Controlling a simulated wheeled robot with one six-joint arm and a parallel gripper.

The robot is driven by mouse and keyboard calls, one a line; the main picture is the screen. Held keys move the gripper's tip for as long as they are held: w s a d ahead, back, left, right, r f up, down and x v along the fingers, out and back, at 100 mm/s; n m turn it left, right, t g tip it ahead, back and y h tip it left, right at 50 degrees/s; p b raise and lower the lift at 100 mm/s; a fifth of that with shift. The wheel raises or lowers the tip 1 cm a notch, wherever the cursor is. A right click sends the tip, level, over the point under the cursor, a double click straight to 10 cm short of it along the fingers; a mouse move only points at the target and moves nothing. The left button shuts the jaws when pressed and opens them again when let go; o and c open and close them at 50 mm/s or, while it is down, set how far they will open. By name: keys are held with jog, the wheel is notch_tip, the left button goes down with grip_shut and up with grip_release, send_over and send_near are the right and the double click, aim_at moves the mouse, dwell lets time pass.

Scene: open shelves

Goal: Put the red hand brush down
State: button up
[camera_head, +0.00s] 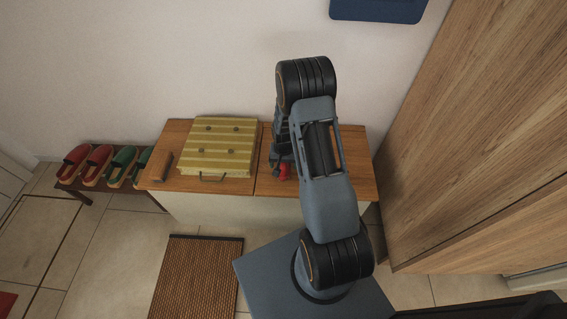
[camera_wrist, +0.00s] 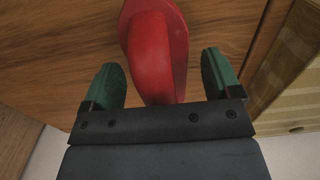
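The red hand brush (camera_wrist: 155,52) is between my fingers in the wrist view, over the brown wooden cabinet top (camera_wrist: 60,45). It appears to lie on that wood.
A low rack (camera_head: 82,190) with red and green slippers stands at left. A tall wooden cabinet (camera_head: 470,130) bounds the right. A brown mat (camera_head: 196,277) lies in front.

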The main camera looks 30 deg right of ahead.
jog(key=shift+r, duration=0.15)
notch_tip(320, 180, up, 12)
jog(key=p, duration=0.3)
jog(key=s+a+r+n+t, duration=0.1)
jog(key=s+a+r+n, duration=0.2)
jog(key=s+r, duration=0.5)
jog(key=s+a+r+n+t, duration=0.2)
jog(key=s+a+r, duration=0.4)
jog(key=r, duration=0.7)
jog(key=shift+s+n, duration=0.4)
jog(key=shift+s, duration=0.5)
